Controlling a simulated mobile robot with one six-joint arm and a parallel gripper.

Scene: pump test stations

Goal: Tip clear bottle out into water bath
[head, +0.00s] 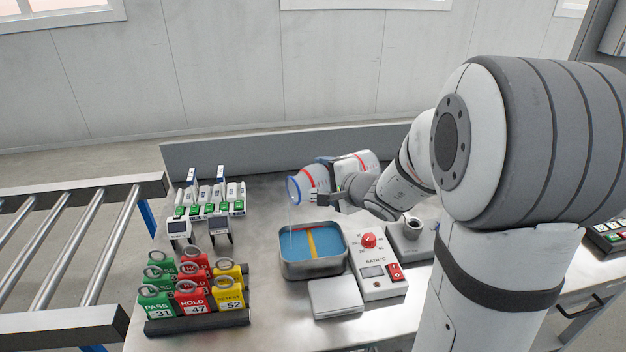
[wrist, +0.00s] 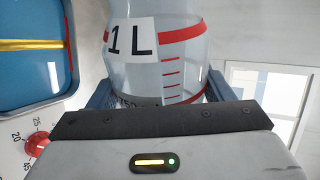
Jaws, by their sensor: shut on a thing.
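The clear bottle (head: 309,178) lies tipped nearly on its side above the water bath, its blue-rimmed mouth to the left. A faint thin line drops from the mouth towards the bath's left side. My gripper (head: 328,183) is shut around the bottle. In the wrist view the bottle (wrist: 165,72) shows a "1 L" label, red bands and graduation marks between the jaws of my gripper (wrist: 158,100). The water bath (head: 313,268) is a metal tray of blue water with a yellow bar across it; it also shows in the wrist view (wrist: 32,100).
A bath control box (head: 378,275) with a red knob stands right of the bath. A small pale box (head: 335,299) sits in front. A rack of green, red and yellow tags (head: 197,322) and several small white instruments (head: 208,200) stand left. A roller conveyor (head: 70,250) is far left.

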